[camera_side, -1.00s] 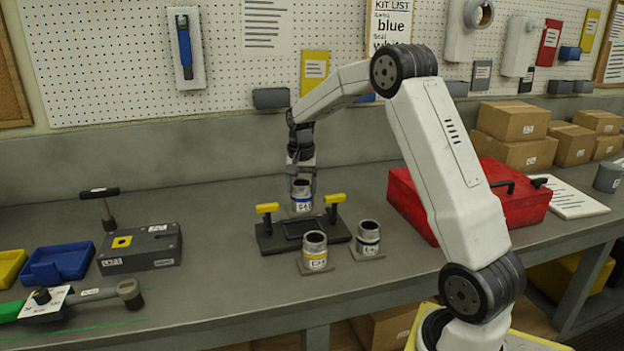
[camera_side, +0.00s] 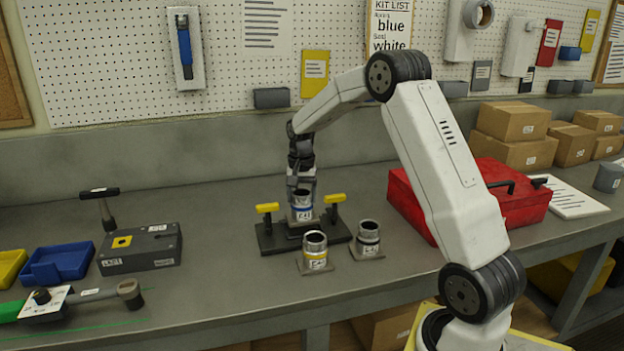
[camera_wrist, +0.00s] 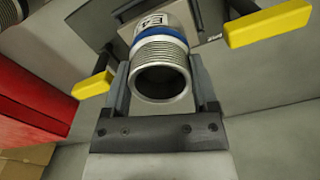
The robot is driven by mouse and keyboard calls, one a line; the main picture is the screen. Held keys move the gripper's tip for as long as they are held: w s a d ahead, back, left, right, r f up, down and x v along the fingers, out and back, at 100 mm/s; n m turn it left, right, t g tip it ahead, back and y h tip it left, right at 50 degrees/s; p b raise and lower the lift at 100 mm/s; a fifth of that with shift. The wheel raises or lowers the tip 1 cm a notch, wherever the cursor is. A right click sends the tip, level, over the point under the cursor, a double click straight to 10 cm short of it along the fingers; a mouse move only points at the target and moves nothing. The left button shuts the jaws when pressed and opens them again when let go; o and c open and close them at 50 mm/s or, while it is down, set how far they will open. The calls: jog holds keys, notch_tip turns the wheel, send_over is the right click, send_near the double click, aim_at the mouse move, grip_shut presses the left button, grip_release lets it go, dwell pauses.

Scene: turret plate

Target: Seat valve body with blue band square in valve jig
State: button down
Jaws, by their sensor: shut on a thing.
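The valve body with the blue band (camera_side: 302,212) stands about upright within the valve jig (camera_side: 268,240), between its two yellow clamp handles. My gripper (camera_side: 301,195) is shut on this body from above. In the wrist view its fingers (camera_wrist: 161,88) lie on either side of the threaded open mouth, and the blue band (camera_wrist: 156,35) shows beyond. The body's square grey base (camera_wrist: 205,27) is partly visible over the dark jig plate. I cannot tell whether the base is fully down or square in the jig.
A red toolbox (camera_side: 515,195) is to the right. A grey block (camera_side: 140,248) and blue tray (camera_side: 58,264) are to the left. The bench between block and jig is clear.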

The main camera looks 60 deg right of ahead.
aim_at(302, 204)
jog(key=shift+f, duration=1.5)
dwell(2.4)
grip_release()
jog(key=shift+r, duration=3.9)
jog(key=shift+a, duration=0.1)
jog(key=s+a+f+n+t, duration=0.1)
jog(key=s+a+n, duration=0.3)
jog(key=a, duration=0.4)
jog(key=s+a+f+n, duration=0.4)
jog(key=s+a, duration=0.2)
jog(key=a, duration=0.2)
jog(key=s+a+f+n+t, duration=0.1)
jog(key=s+a+n, duration=0.3)
jog(key=a, duration=0.5)
jog(key=shift+s+f+n+t, duration=0.3)
jog(key=shift+s+f, duration=0.5)
jog(key=shift+f, duration=0.05)
